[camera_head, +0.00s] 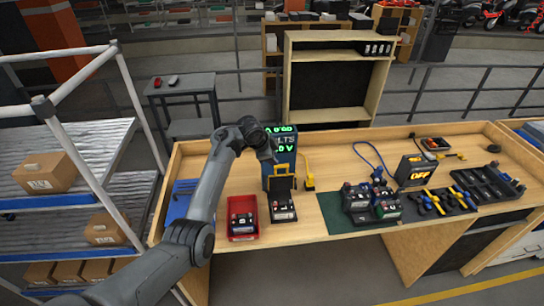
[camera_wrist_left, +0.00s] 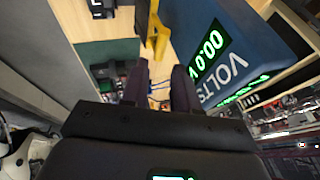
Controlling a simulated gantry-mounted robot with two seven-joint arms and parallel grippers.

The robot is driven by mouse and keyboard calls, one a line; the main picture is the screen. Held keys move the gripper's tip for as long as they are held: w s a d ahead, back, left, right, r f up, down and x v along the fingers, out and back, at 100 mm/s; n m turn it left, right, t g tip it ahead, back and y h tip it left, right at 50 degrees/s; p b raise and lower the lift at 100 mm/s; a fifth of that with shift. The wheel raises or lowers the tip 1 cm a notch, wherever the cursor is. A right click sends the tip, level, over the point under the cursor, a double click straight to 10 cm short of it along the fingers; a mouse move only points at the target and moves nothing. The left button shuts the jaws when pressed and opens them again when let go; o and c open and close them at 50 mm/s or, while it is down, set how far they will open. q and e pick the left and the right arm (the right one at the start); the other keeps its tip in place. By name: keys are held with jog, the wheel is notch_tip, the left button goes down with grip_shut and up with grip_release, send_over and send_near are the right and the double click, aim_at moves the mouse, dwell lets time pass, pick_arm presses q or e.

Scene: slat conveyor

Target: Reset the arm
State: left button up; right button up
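My left arm comes in from the left in the head view, raised over the wooden bench (camera_head: 290,208). Its gripper (camera_head: 270,158) is in front of the blue voltage tester (camera_head: 284,160), partly covering it. In the left wrist view the two dark fingers of the gripper (camera_wrist_left: 162,82) stand apart with nothing between them. The tester (camera_wrist_left: 225,50) with green digits is beside them on the right, and a yellow part (camera_wrist_left: 155,30) lies beyond the fingertips. My right gripper shows in neither view.
On the bench are a red bin (camera_head: 243,232), a dark device (camera_head: 283,210) below the tester, batteries (camera_head: 370,203) on a green mat, a box reading OFF (camera_head: 414,172) and a black tray (camera_head: 488,184). Shelves with cartons (camera_head: 45,172) stand left.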

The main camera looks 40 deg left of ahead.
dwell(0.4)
pick_arm(q)
jog(key=s+d+f+n+g+y+p, duration=0.1)
jog(key=s+d+f+n+p, duration=0.1)
jog(key=s+d+f, duration=0.55)
jog(key=s+d+f+n+y+p, duration=0.1)
jog(key=s+d+f+p, duration=0.2)
jog(key=s, duration=0.7)
jog(key=s+d+r+n+h+p, duration=0.1)
jog(key=s+d+r+n, duration=0.1)
jog(key=s+d, duration=0.6)
jog(key=s+d+r+n+g+h+p, duration=0.1)
jog(key=s+d+r+n, duration=0.1)
jog(key=s+d, duration=0.7)
jog(key=s, duration=0.6)
jog(key=shift+s+r, duration=0.25)
jog(key=shift+r, duration=0.05)
